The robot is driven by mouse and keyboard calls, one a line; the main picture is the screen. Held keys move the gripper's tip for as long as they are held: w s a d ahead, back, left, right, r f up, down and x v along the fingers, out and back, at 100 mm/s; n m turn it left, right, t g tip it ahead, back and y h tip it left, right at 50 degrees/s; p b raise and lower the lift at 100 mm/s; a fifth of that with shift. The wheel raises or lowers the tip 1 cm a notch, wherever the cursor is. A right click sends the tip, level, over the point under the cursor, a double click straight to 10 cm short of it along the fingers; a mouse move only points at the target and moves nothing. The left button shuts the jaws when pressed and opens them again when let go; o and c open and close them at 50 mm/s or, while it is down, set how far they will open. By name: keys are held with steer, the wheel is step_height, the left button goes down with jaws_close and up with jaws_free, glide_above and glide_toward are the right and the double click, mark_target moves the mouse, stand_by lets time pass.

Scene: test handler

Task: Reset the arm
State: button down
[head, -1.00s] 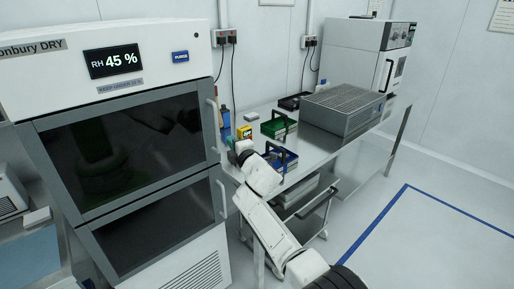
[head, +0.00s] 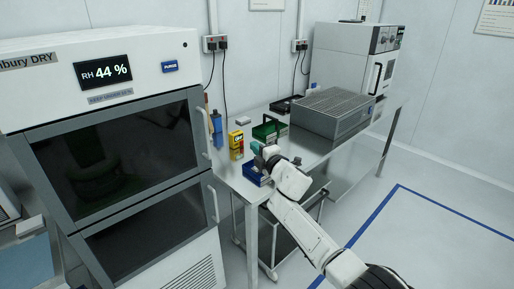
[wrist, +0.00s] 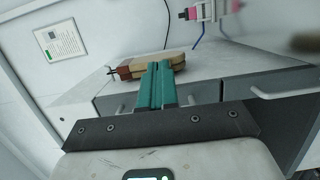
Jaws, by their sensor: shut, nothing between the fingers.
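My white arm reaches up from the lower right in the head view, over the near end of the steel table. My gripper (head: 256,148) is at its far end, small there, close to the blue tray (head: 254,178) and the green tray. In the wrist view my gripper (wrist: 157,68) shows two teal fingers side by side, pressed together with nothing between them. A tan and brown object (wrist: 128,70) lies behind the fingertips; I cannot tell what it is.
A dry cabinet (head: 120,130) with dark doors stands on the left. On the steel table (head: 232,178) are a yellow box (head: 236,143), a blue bottle (head: 216,128), a green tray (head: 268,131) and a grey slotted unit (head: 335,112). Floor at the right is clear.

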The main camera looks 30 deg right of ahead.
stand_by(0.5)
steer(key=s+a+f+m+g+h, duration=0.1)
steer(key=s+a+f+m+g, duration=0.3)
steer(key=s+f+m, duration=0.5)
steer(key=s+a+f+m+g+h, duration=0.2)
steer(key=s+a+f+m+g, duration=0.2)
steer(key=s+f, duration=0.8)
steer(key=s+a+m+g+y, duration=0.1)
steer(key=s+g, duration=0.3)
steer(key=s, duration=1.4)
steer(key=s+a+f+m+g+y, duration=0.1)
steer(key=s+m+g, duration=0.3)
steer(key=s, duration=1.4)
steer(key=shift+a+m+g+y, duration=0.3)
steer(key=shift+a+g+y, duration=0.1)
steer(key=shift+g, duration=0.1)
steer(key=shift+f, duration=0.1)
